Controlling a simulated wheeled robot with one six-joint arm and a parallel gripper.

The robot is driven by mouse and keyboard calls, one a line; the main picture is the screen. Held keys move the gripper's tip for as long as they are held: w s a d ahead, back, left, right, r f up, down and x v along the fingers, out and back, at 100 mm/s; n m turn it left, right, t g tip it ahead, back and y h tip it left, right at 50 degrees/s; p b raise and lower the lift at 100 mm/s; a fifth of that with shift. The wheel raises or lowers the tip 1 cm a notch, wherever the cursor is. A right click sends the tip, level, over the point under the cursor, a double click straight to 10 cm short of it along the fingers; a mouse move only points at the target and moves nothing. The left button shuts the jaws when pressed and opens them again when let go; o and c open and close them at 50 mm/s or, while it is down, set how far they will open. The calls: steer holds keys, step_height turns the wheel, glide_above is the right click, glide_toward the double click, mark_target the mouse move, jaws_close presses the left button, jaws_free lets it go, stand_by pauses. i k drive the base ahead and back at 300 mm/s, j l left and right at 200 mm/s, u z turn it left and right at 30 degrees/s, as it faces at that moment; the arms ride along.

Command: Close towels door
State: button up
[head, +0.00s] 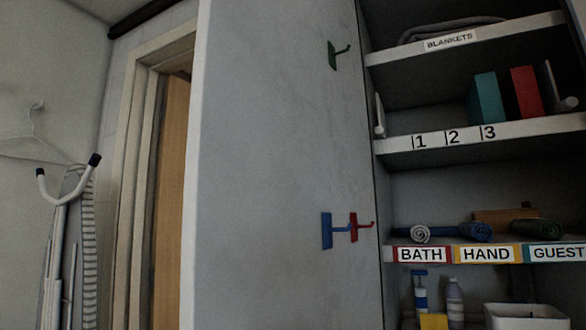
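A large grey door panel (265,150) fills the middle of the head view and stands open beside a shelved cabinet. Its free edge (203,180) is at the left, and its right side meets the cabinet. A green hook (333,55) is high on its inner face; blue (327,231) and red (354,227) hooks sit lower. The towel shelf (400,254) carries labels BATH, HAND and GUEST, with rolled towels (421,234) on it. The door's top and bottom are out of frame. My gripper is not in view, so contact with the door cannot be seen.
Shelves above hold a folded blanket (450,29) and teal (486,97) and red (526,91) books. Bottles (455,300) and a white bin (525,316) stand below. Left of the door are a doorway frame (135,165), an ironing board (88,250) and a hanger (36,135).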

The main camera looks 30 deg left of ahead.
mark_target(280, 226)
steer(key=k+j+z, duration=0.1)
steer(key=j, duration=0.35)
steer(key=k+j+z, duration=0.1)
steer(key=j, duration=0.3)
steer(key=k+j, duration=0.1)
steer(key=j, duration=0.35)
steer(key=k+j+z, duration=0.15)
steer(key=j, duration=0.25)
